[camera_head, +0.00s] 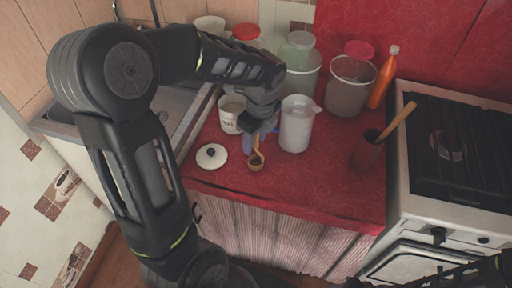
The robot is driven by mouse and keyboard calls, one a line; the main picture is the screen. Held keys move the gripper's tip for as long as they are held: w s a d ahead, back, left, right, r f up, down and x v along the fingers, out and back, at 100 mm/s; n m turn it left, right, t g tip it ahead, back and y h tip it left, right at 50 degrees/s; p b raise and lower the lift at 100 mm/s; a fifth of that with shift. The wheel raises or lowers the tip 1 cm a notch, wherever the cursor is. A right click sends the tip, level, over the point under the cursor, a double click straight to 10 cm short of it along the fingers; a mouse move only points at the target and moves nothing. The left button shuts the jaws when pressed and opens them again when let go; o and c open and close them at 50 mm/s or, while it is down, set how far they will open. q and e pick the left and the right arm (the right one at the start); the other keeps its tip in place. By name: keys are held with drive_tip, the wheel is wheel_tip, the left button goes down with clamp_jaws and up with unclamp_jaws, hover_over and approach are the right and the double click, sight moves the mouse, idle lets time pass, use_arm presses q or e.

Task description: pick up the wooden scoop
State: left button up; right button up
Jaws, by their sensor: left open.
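The wooden scoop (256,161) is on the red counter near its front edge, its round bowl toward me and its short handle pointing up toward the gripper. My left gripper (256,136) is open, pointing down right over the scoop's handle. Its fingers are partly hidden by its own wrist, and I cannot tell whether they touch the handle. My right gripper does not show; only a dark part of my body is at the bottom right.
A white lid (211,156) lies left of the scoop. A white labelled canister (231,113) and a white pitcher (296,124) stand close by. A brown pot with a wooden handle (368,149), jars, an orange bottle (383,79) and a stove (455,150) are further right. The front-right counter is clear.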

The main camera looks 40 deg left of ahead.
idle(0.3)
use_arm(q)
clamp_jaws()
idle(0.3)
idle(0.3)
